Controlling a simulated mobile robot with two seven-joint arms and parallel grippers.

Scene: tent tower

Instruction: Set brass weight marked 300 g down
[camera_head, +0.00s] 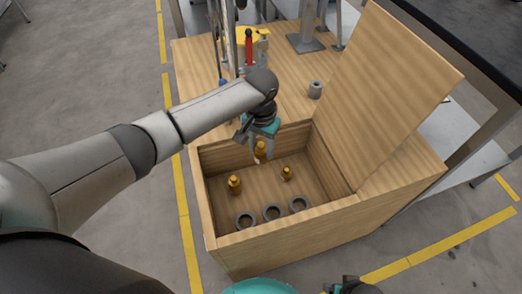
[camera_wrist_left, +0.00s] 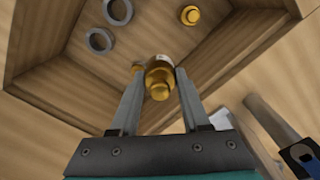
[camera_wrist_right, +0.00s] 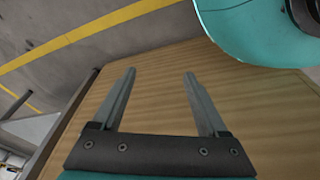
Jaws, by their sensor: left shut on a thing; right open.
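My left gripper (camera_head: 262,156) is shut on a brass weight (camera_head: 261,148), holding it upright inside the far part of the open wooden box (camera_head: 330,215). In the left wrist view the same weight (camera_wrist_left: 160,78) sits between the two fingertips (camera_wrist_left: 155,82). Its mark cannot be read, and I cannot tell whether its base touches the box floor. Two other brass weights stand in the box, one at left (camera_head: 234,184) and one at right (camera_head: 286,174). In the right wrist view my right gripper (camera_wrist_right: 159,78) is open and empty, over a wooden surface.
The raised wooden lid (camera_head: 390,75) stands at the right. A grey cylinder (camera_head: 315,89) and a stand with red and yellow parts (camera_head: 249,48) are on the wooden top behind.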

